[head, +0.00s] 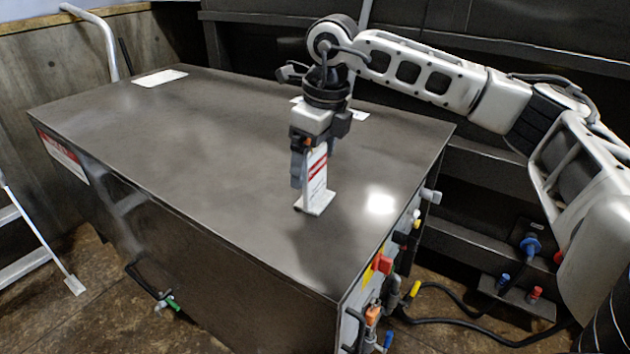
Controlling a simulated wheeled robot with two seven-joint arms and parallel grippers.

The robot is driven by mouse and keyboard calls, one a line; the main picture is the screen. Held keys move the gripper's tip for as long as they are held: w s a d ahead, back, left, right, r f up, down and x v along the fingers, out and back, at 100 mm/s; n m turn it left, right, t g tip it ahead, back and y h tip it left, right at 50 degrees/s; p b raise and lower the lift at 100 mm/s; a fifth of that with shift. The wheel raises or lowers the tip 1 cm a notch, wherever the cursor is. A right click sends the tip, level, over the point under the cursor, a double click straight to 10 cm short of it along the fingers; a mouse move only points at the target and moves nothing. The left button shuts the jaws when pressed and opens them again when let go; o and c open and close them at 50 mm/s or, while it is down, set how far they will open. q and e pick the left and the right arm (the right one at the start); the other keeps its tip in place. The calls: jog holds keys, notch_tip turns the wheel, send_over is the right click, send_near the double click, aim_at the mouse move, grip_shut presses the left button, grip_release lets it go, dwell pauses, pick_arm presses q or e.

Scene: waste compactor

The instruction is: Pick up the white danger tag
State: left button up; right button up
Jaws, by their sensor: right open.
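The white danger tag (317,186) has a red band and dark print. It stands upright on a small white foot on the dark metal top of the compactor box (200,130), near its right end. My right gripper (304,172) comes down from above and is open, with its fingers at the upper part of the tag. One finger shows at the tag's left side. Whether the fingers touch the tag cannot be told. My left gripper is not in view.
White sheets lie on the top at the back left (160,77) and partly behind my arm. The box's right end carries coloured valves and fittings (382,264). A ladder (30,255) stands at the left. The left part of the top is clear.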

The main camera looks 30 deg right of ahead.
jog(key=shift+w+f, duration=0.1)
jog(key=shift+f, duration=0.8)
jog(key=c, duration=1.1)
jog(key=shift+o, duration=0.2)
jog(key=shift+r, duration=0.15)
